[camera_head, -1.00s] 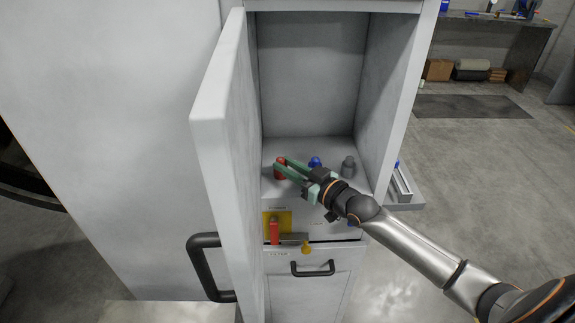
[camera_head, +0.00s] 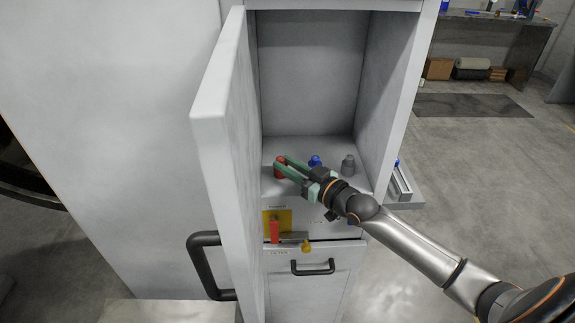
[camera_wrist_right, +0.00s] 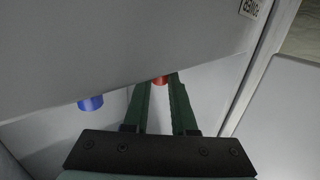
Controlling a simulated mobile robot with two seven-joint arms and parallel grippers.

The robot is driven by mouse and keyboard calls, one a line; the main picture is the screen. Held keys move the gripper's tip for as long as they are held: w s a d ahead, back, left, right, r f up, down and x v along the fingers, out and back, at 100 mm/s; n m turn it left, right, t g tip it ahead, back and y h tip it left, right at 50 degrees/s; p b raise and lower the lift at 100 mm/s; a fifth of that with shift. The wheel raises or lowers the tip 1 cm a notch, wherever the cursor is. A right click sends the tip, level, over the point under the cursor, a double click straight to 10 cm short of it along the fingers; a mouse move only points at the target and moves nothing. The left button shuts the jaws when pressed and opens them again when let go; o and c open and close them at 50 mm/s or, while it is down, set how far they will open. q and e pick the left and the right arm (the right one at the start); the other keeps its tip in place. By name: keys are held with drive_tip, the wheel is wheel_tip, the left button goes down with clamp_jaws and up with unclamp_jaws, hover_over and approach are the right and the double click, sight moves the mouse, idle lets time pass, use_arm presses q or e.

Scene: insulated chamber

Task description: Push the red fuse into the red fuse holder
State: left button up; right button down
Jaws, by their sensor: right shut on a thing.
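The red fuse (camera_head: 280,161) stands at the left of the chamber floor, close to the open door. My right gripper (camera_head: 281,168) reaches in from the right and is shut on it, with one green finger on each side. In the right wrist view the red fuse (camera_wrist_right: 160,80) shows as a small red part between the two green finger tips (camera_wrist_right: 160,84). The red fuse holder beneath it cannot be made out; the fingers and fuse cover that spot. My left gripper is not in view.
A blue fuse (camera_head: 315,161) and a grey fuse (camera_head: 348,166) stand to the right on the chamber floor. The open door (camera_head: 228,150) stands close on the left. A red switch handle (camera_head: 274,231) on a yellow plate sits on the front panel below.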

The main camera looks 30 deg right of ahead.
drive_tip(key=c, duration=0.6)
unclamp_jaws()
drive_tip(key=shift+c, duration=0.2)
drive_tip(key=v, duration=1.2)
drive_tip(key=shift+s, duration=0.2)
